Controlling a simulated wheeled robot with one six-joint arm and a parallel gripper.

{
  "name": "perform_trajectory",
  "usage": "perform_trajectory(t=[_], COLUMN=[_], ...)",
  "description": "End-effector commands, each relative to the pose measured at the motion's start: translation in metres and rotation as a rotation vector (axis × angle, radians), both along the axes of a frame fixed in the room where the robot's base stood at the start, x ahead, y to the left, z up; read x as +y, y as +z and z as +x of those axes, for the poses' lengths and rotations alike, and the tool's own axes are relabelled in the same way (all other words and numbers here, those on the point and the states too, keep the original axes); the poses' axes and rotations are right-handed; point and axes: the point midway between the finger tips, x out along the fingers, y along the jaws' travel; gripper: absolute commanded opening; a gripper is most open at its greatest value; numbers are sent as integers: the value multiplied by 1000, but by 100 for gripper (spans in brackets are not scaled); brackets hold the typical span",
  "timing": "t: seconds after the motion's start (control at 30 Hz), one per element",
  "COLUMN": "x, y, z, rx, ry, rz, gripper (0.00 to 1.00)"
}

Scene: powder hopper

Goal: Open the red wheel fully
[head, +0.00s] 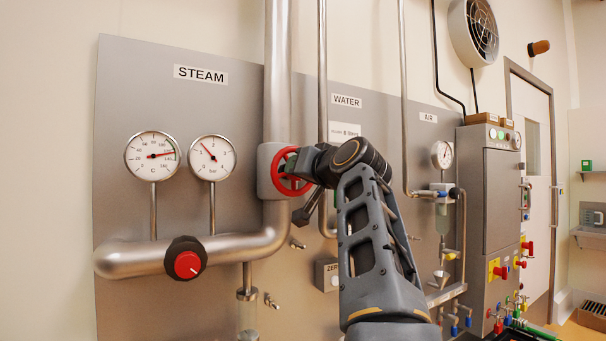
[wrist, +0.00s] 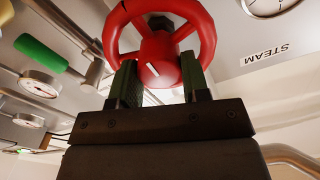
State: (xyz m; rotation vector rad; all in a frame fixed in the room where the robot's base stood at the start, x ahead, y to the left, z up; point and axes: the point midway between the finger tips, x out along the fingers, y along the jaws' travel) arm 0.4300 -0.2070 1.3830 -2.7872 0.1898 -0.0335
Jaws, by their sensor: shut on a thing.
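The red wheel (head: 283,170) is mounted on the grey valve body of the vertical steam pipe in the head view. It fills the top middle of the wrist view (wrist: 205,30), with a short white mark on its red hub. My gripper (wrist: 160,80) is at the wheel, its two dark green fingers on either side of the hub. It is shut on the wheel. In the head view my wrist hides the right part of the wheel and most of the fingers.
A red-capped black knob (head: 187,264) sits on the horizontal steam pipe at lower left. Two round gauges (head: 153,156) hang above it. A thin vertical pipe (head: 322,80) runs close to my wrist. An electrical cabinet (head: 487,200) stands at the right.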

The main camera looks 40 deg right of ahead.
Motion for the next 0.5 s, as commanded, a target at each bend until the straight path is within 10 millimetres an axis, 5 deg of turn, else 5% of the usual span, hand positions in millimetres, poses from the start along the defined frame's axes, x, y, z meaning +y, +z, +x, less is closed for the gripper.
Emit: perform_trajectory(t=[0.5], x=[0], y=[-1], z=[0], rx=[9], ry=[0], rz=[-51], gripper=[19])
